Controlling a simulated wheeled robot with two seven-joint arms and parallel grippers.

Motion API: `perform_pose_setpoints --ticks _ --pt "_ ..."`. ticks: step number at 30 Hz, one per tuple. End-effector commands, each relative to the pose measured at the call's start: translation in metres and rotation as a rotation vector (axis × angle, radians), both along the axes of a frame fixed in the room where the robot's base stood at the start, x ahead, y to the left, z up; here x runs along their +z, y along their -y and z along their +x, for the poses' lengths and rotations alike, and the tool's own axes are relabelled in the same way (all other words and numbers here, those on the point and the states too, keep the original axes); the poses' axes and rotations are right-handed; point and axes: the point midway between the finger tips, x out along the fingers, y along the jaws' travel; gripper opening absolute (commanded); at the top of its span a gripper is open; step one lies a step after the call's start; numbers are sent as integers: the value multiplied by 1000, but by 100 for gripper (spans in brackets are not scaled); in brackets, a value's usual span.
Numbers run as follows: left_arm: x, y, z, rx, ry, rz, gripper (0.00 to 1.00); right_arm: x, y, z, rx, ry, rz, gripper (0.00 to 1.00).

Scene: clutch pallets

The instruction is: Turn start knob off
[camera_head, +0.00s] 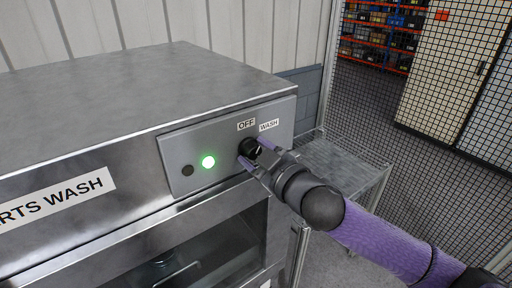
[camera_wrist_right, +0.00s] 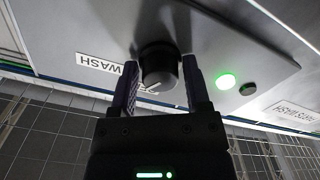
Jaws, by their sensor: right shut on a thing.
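The black start knob (camera_head: 249,147) sits on the grey control panel of the parts washer, below the OFF label (camera_head: 246,124) and the WASH label (camera_head: 268,125). A green light (camera_head: 208,162) glows to its left. My right gripper (camera_head: 254,158) is at the knob, shut on it. In the right wrist view the knob (camera_wrist_right: 158,68) stands between the two fingers, and its white pointer line points toward the WASH label (camera_wrist_right: 100,64). The OFF label is mostly hidden behind the knob and a finger there. My left gripper is not in view.
The metal washer (camera_head: 130,95) fills the left, with a window (camera_head: 215,255) below the panel. A metal side table (camera_head: 350,165) stands to its right. A mesh fence (camera_head: 440,160) closes off the right side, with shelves (camera_head: 385,30) behind it.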

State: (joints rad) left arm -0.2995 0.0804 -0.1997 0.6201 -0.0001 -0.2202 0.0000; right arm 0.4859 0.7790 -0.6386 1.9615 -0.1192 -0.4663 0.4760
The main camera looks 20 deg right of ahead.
Motion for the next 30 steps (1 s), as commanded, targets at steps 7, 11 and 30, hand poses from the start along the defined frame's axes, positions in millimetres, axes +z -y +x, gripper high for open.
perform_pose_setpoints --ticks 7,11,30 --pt "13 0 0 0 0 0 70 2 0 0 0 74 -203 2" --pt "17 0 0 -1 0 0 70 2 0 0 0 107 -295 2" --pt "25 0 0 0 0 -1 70 1 0 0 1 184 -505 2"
